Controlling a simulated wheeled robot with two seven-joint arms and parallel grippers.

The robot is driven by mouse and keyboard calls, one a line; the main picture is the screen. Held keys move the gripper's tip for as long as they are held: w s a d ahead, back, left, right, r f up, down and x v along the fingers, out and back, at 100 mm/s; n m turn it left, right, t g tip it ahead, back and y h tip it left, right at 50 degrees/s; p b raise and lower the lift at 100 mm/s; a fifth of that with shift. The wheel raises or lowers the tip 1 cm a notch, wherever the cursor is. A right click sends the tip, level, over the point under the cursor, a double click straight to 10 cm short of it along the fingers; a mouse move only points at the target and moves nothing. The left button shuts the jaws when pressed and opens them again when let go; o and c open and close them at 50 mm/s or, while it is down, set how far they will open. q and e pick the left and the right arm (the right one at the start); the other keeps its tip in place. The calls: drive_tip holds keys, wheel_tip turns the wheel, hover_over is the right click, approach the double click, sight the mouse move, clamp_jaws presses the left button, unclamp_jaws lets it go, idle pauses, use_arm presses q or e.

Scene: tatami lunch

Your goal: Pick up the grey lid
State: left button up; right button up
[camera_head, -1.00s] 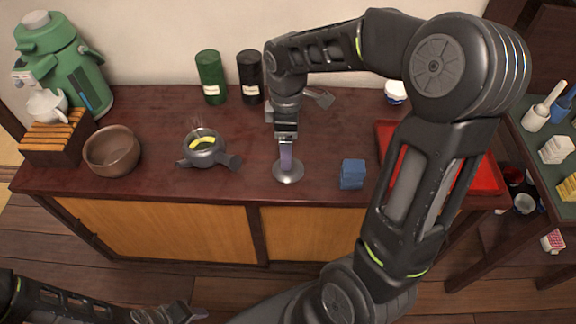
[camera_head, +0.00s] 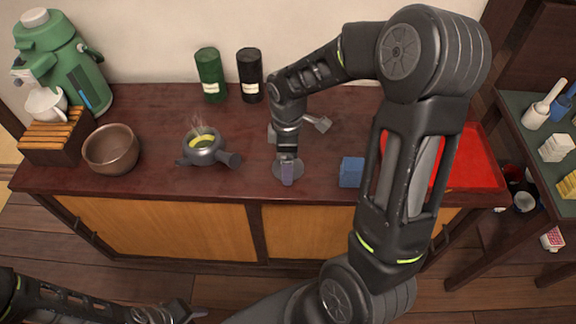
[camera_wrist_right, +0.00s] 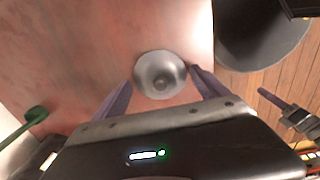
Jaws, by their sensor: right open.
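The grey lid (camera_head: 279,169), a round metallic disc with a knob, lies on the dark red counter near its front edge. My right gripper (camera_head: 287,174) is over it and hides part of it in the head view. In the right wrist view the whole lid (camera_wrist_right: 151,88) shows between the two spread purple fingers of the right gripper (camera_wrist_right: 163,78). The gripper is open and holds nothing. How high the fingertips are above the counter is hard to tell. My left gripper (camera_head: 185,313) is low at the bottom left, in front of the cabinet, its jaws unclear.
A steaming grey pot (camera_head: 212,157) stands left of the lid, with a brown bowl (camera_head: 112,160) farther left. A blue block (camera_head: 351,172) is close on the right, then a red tray (camera_head: 472,165). Green (camera_head: 210,80) and black (camera_head: 249,80) canisters stand behind.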

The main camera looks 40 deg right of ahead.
drive_tip(key=shift+c, duration=0.5)
drive_tip(key=shift+s+f, duration=0.1)
drive_tip(key=shift+s, duration=0.05)
drive_tip(key=c, duration=1.6)
